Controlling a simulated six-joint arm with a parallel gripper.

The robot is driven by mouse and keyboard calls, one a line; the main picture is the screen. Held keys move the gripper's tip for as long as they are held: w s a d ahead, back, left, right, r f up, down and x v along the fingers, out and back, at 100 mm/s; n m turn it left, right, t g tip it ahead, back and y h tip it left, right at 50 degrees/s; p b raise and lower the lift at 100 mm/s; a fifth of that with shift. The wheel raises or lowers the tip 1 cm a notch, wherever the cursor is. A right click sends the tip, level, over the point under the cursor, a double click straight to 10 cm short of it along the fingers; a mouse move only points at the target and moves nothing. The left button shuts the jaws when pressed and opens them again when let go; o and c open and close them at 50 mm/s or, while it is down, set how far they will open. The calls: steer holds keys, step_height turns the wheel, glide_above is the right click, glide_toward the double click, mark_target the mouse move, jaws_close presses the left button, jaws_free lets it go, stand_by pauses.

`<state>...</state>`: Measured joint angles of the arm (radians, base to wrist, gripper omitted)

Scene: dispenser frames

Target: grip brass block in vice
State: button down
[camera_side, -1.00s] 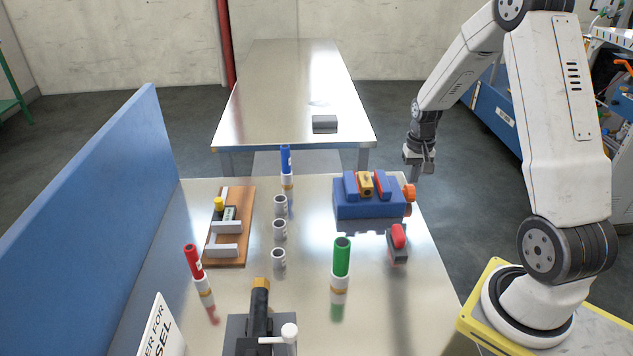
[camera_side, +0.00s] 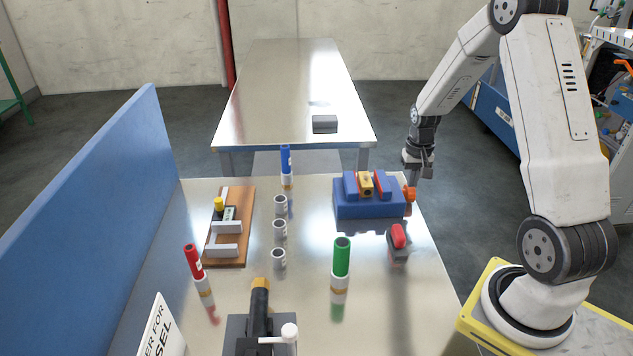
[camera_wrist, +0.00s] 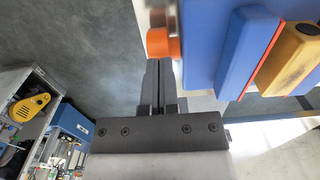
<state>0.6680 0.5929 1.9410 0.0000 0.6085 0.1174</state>
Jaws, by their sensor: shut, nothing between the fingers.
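The blue vice (camera_side: 368,207) stands on the near table's far right part. The brass block (camera_side: 366,183) sits between its red-lined jaws; in the wrist view the brass block (camera_wrist: 289,58) is at the right, beside the blue jaw. I cannot tell whether the jaws press on it. The orange knob (camera_side: 409,193) is on the vice's right end. My gripper (camera_side: 413,180) is shut and empty at that end, close to the knob. In the wrist view my gripper's fingers (camera_wrist: 160,75) lie together just below the orange knob (camera_wrist: 162,43); contact is unclear.
A red-topped grey item (camera_side: 399,240) stands in front of the vice. A green marker (camera_side: 341,262), a blue marker (camera_side: 286,162), several small grey cups (camera_side: 279,229) and a wooden board (camera_side: 232,215) stand further left. A blue panel (camera_side: 90,220) borders the left side.

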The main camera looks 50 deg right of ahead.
steer(key=shift+f, duration=0.5)
steer(key=shift+w+d+f, duration=0.1)
steer(key=shift+d, duration=0.05)
stand_by(1.3)
steer(key=shift+w+d+r, duration=0.2)
steer(key=shift+w+d, duration=0.35)
steer(key=shift+w, duration=0.05)
stand_by(1.3)
steer(key=shift+w+d, duration=0.2)
steer(key=shift+d, duration=0.05)
stand_by(0.4)
stand_by(0.4)
steer(key=shift+r, duration=1.1)
steer(key=shift+s+a, duration=0.1)
steer(key=shift+s+a, duration=0.8)
steer(key=shift+a, duration=0.05)
